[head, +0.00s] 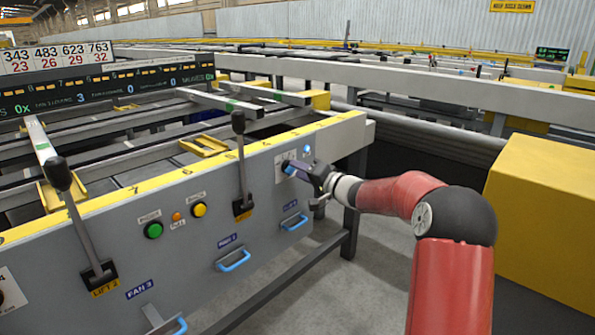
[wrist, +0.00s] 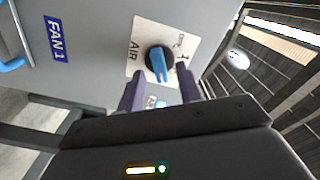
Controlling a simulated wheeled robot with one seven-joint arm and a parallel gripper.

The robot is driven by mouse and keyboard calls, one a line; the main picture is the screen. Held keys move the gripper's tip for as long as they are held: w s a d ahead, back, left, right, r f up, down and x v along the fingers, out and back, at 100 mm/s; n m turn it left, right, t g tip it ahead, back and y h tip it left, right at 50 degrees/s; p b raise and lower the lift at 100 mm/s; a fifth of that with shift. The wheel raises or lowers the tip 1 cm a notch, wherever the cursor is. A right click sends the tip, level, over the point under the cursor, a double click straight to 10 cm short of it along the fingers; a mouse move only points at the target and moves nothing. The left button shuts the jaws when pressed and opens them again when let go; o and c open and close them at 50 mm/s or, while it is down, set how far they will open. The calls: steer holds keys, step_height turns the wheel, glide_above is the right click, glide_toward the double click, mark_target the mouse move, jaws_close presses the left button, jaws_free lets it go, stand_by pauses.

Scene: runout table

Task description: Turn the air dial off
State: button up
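The air dial (wrist: 159,63) is a black round knob with a blue handle on a white plate marked AIR (wrist: 135,52), on the grey panel's face. In the wrist view the blue handle points toward the lower edge of the picture. My gripper (wrist: 160,80) is open, with its two dark purple fingers apart on either side of the knob. I cannot tell whether they touch it. In the head view my gripper (head: 296,168) is at the white plate (head: 280,172) near the panel's right end and partly hides the dial.
A lever (head: 240,165) stands left of the dial. Blue handles (head: 233,261) stick out below, with a green button (head: 153,230) and a yellow button (head: 199,210) further left. A small blue light (head: 307,149) is beside the plate. A yellow box (head: 545,220) stands at the right.

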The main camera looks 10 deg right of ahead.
steer(key=shift+w+a, duration=0.4)
steer(key=shift+w, duration=0.15)
jaws_close()
